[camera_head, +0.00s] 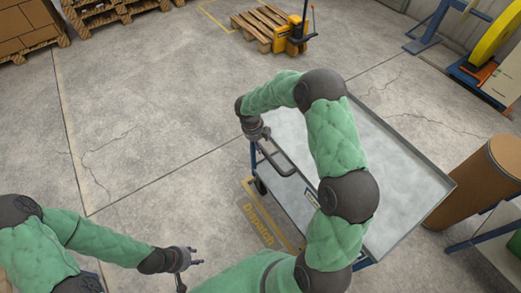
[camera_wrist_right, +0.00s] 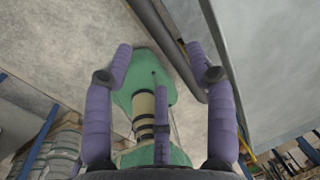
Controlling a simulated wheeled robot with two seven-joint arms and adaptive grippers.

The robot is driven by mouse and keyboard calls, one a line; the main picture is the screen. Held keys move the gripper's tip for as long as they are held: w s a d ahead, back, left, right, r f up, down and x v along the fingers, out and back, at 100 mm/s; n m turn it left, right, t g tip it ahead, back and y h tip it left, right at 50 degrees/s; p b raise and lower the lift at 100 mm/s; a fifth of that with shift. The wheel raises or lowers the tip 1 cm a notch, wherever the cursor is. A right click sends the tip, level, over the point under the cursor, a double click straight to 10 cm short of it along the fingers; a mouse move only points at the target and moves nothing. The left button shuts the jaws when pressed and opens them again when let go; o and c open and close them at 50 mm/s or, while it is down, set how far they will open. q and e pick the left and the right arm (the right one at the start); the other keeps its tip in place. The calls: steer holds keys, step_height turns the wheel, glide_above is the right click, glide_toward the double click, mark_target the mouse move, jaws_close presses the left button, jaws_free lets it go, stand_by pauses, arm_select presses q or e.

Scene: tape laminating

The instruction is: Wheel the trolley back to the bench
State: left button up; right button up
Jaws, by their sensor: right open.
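The trolley has a pale grey tray top (camera_head: 390,165) and a blue frame, and stands right of centre in the head view. Its dark handle (camera_head: 279,158) sticks out on the left side. My right arm reaches over the tray. My right gripper (camera_head: 260,138) is at the far end of the handle. In the right wrist view its purple fingers (camera_wrist_right: 160,58) are spread apart, with the dark handle bar (camera_wrist_right: 175,45) by the fingertips; contact cannot be told. My left gripper (camera_head: 192,273) is empty, its fingers apart, low over the floor left of the trolley.
A yellow floor marking reading Dispatch (camera_head: 258,225) lies beside the trolley. A brown drum (camera_head: 474,187) and a blue-framed table (camera_head: 497,250) stand close on the right. A yellow pallet truck (camera_head: 291,38) and pallets are at the back. Floor on the left is clear.

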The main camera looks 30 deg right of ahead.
steer(key=f, duration=0.2)
steer(key=d+f+b, duration=0.1)
steer(key=f, duration=0.2)
steer(key=shift+w+f, duration=0.1)
steer(key=shift+f, duration=0.1)
jaws_close()
